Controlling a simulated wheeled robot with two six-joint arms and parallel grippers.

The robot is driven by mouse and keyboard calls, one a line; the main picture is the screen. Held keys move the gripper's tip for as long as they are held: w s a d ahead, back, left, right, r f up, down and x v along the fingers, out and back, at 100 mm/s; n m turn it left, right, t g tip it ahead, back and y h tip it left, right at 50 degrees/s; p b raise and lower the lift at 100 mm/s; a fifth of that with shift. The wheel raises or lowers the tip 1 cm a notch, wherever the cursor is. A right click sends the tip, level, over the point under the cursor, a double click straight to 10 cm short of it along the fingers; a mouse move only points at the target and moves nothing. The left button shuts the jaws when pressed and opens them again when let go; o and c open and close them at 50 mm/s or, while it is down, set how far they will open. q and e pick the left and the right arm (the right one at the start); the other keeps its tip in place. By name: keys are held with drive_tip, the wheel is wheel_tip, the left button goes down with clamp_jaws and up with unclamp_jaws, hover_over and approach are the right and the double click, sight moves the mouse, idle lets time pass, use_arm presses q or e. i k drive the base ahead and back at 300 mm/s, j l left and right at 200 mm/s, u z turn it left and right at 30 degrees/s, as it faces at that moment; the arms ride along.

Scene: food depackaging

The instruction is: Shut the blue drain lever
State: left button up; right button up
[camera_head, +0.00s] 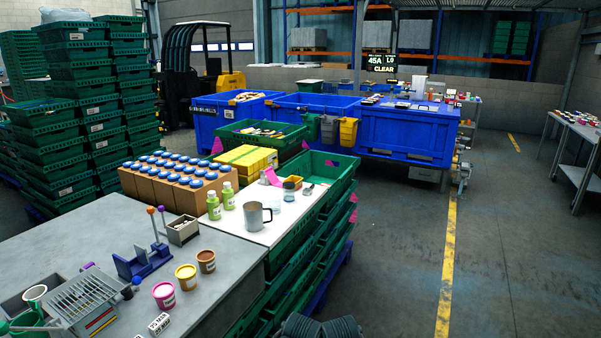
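No lever in the camera_head view can be made out for certain as the blue drain lever. A small blue knob (136,280) shows at the right side of the metal grate station (82,297) at the lower left. Grey pipe fittings (461,172) stick out at the right end of the large blue bin (405,133); any lever there is too small to tell its colour or position.
Open floor (510,240) with a yellow line lies at the right, before a side table (575,127).

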sight(136, 280)
drive_tip(key=j+u, duration=0.1)
drive_tip(key=u, duration=1.15)
drive_tip(key=k+j, duration=0.05)
